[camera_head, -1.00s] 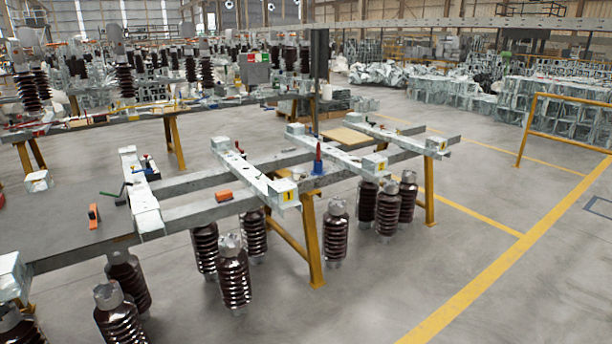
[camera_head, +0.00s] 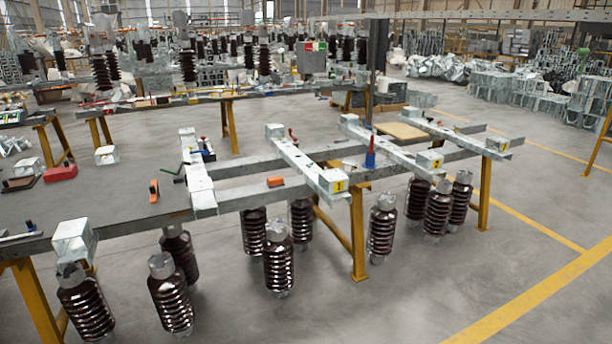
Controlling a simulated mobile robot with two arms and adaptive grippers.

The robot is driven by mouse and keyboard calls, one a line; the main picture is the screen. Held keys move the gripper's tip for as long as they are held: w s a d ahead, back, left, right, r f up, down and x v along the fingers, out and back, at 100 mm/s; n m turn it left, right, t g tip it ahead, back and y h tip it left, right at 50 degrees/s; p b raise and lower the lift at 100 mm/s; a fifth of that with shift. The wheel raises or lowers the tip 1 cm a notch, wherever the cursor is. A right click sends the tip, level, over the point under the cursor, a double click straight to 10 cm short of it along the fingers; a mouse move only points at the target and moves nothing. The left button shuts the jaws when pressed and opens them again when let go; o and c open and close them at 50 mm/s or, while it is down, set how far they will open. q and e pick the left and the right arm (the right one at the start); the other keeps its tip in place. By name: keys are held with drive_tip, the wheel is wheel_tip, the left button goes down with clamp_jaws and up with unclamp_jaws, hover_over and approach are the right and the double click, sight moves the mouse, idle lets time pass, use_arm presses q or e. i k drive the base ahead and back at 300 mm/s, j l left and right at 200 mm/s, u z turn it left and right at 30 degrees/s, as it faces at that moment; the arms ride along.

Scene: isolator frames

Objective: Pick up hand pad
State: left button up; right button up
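I cannot tell for certain which item is the hand pad. A red block (camera_head: 60,173) lies on the grey tabletop (camera_head: 105,200) at the left, beside a dark flat item with a brown edge (camera_head: 20,184). A small orange block (camera_head: 275,181) lies on the metal frame near the centre. An upright orange and black item (camera_head: 154,191) stands near the tabletop's right part. Neither of my grippers shows in the head view.
Metal beams (camera_head: 305,166) cross the frame on yellow legs (camera_head: 357,235). Several dark ribbed insulators (camera_head: 278,262) stand below and in front. A blue and red tool (camera_head: 370,155) stands on the frame. The floor at the right is clear around a yellow line (camera_head: 545,300).

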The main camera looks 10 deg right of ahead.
sight(274, 182)
drive_tip(key=i+l+u, duration=0.1)
drive_tip(key=u, duration=0.35)
drive_tip(key=i+l+u, duration=0.2)
drive_tip(key=u, duration=0.25)
drive_tip(key=i+l, duration=0.05)
